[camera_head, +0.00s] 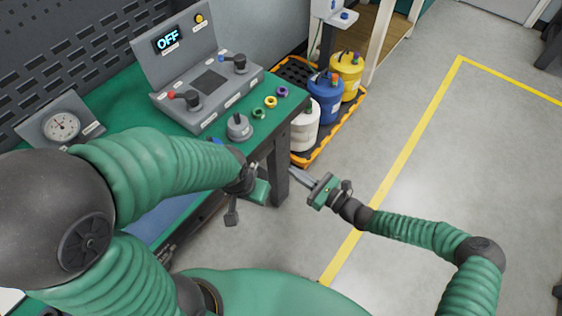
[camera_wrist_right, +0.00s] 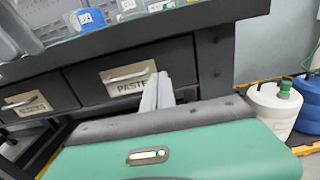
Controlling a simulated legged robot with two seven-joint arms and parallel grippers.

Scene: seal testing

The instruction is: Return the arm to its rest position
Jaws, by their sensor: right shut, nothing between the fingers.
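My right gripper (camera_head: 301,176) is held over the grey floor, just off the right end of the green-topped bench (camera_head: 135,95). Its fingers are together and empty, and they also show closed in the right wrist view (camera_wrist_right: 156,92), where they point at the bench's drawer front. My right arm is stretched out from the lower right, bent at the elbow. My left arm crosses the front of the bench from the left. My left gripper (camera_head: 258,192) is near the bench's front right corner; its fingers cannot be made out.
A grey tester reading OFF (camera_head: 168,40) stands on the bench, with a dial gauge (camera_head: 62,125), a metal weight-like part (camera_head: 239,127) and coloured rings (camera_head: 270,102) nearby. Blue (camera_head: 325,95), yellow (camera_head: 346,73) and white containers (camera_head: 304,128) stand beyond the bench end. Floor to the right is clear.

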